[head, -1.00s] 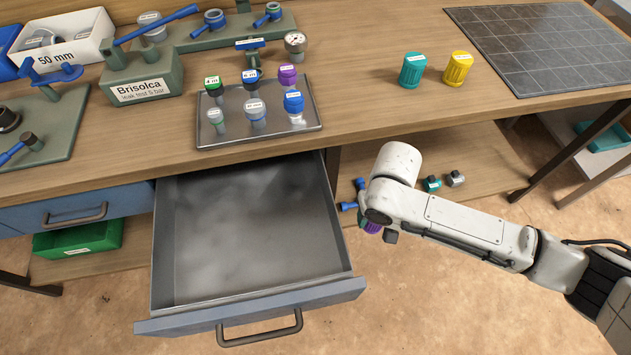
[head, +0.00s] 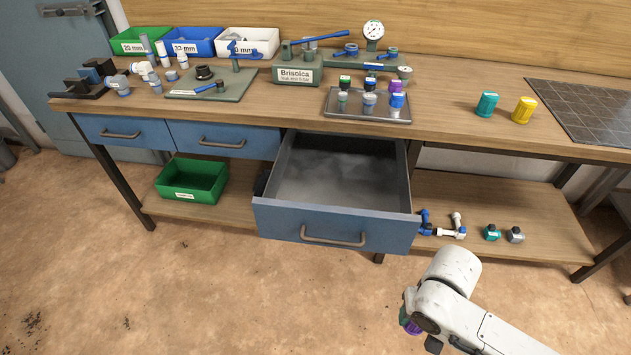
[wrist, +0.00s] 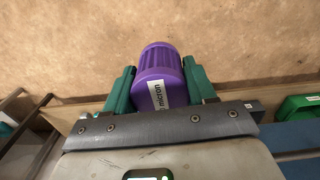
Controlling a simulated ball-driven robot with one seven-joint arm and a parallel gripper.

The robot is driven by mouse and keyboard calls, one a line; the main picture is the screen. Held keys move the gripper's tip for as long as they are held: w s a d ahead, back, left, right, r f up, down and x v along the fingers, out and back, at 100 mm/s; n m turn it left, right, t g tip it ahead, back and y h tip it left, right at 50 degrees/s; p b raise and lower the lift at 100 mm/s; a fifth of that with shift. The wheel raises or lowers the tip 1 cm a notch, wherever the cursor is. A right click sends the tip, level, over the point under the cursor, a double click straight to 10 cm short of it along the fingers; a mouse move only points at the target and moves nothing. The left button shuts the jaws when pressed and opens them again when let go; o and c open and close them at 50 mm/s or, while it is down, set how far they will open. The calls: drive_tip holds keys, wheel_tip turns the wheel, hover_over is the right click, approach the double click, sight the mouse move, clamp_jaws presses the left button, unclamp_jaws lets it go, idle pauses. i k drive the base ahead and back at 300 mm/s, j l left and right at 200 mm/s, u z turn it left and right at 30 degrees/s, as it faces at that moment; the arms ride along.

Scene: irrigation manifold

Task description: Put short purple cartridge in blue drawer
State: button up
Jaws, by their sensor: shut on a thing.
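A purple ribbed cartridge (wrist: 160,72) with a white "micron" label is held between the two green fingers of my gripper (wrist: 160,92) in the wrist view. In the head view a little of the purple cartridge (head: 411,326) shows below the white end of my arm. My gripper there is mostly hidden by the arm, low in the picture, in front of and to the right of the blue drawer (head: 280,222). That drawer is pulled open under the bench, and its grey interior looks empty.
Teal (head: 487,104) and yellow (head: 523,110) ribbed cartridges stand on the bench. A metal tray (head: 345,115) holds several small capped parts. Two shut blue drawers are left of the open one. A green bin (head: 192,181) and fittings sit on the lower shelf. The floor in front is clear.

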sight(301, 199)
drive_tip(key=i+j+u, duration=0.1)
drive_tip(key=u, duration=0.25)
drive_tip(key=i+j+u, duration=0.15)
drive_tip(key=u, duration=0.2)
drive_tip(key=i+u, duration=0.15)
drive_tip(key=u, duration=0.2)
